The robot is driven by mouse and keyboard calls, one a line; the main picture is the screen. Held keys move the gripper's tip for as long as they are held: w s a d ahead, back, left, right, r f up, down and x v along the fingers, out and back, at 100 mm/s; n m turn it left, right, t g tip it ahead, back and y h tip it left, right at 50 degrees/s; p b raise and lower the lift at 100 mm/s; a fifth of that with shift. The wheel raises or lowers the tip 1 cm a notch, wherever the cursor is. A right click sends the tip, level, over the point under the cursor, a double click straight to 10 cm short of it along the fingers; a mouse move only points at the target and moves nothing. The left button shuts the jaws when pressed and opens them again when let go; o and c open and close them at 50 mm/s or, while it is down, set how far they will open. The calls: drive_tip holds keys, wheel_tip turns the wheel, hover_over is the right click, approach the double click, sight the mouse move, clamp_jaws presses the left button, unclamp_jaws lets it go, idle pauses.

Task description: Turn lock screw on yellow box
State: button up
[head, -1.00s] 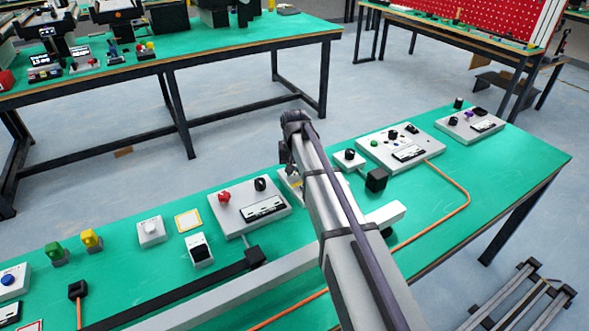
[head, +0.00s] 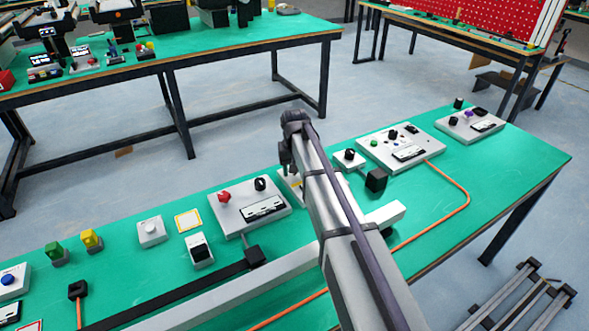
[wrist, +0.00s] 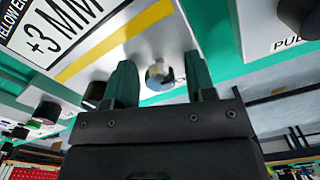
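The yellow box is a pale box with a yellow stripe (wrist: 115,42) and a printed label (wrist: 62,30) reading "+3 MM", filling the upper left of the wrist view. A round silver lock screw (wrist: 158,73) sits on its face. My gripper (wrist: 161,80) has its two dark green fingers apart, one on each side of the screw, with visible gaps between them and it. How deep the fingertips reach is hard to tell. In the head view my gripper (head: 285,158) is over the box (head: 290,183), which my arm mostly hides.
A grey panel with a red knob and a black knob (head: 262,209) stands left of my arm. A small black-knob box (head: 348,160) and a larger control panel (head: 400,148) stand to the right. A black knob (wrist: 45,112) shows left of my fingers in the wrist view.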

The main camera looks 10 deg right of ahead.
drive_tip(key=shift+r, duration=0.1)
wheel_tip(320, 180, up, 11)
drive_tip(key=p, duration=1.1)
drive_tip(key=shift+f, duration=0.2)
drive_tip(key=s+r+p, duration=0.2)
drive_tip(key=s+r, duration=0.1)
drive_tip(key=s, duration=2.3)
drive_tip(key=shift+s+n+p, duration=0.2)
drive_tip(key=shift+n+p, duration=0.15)
drive_tip(key=shift+n, duration=0.05)
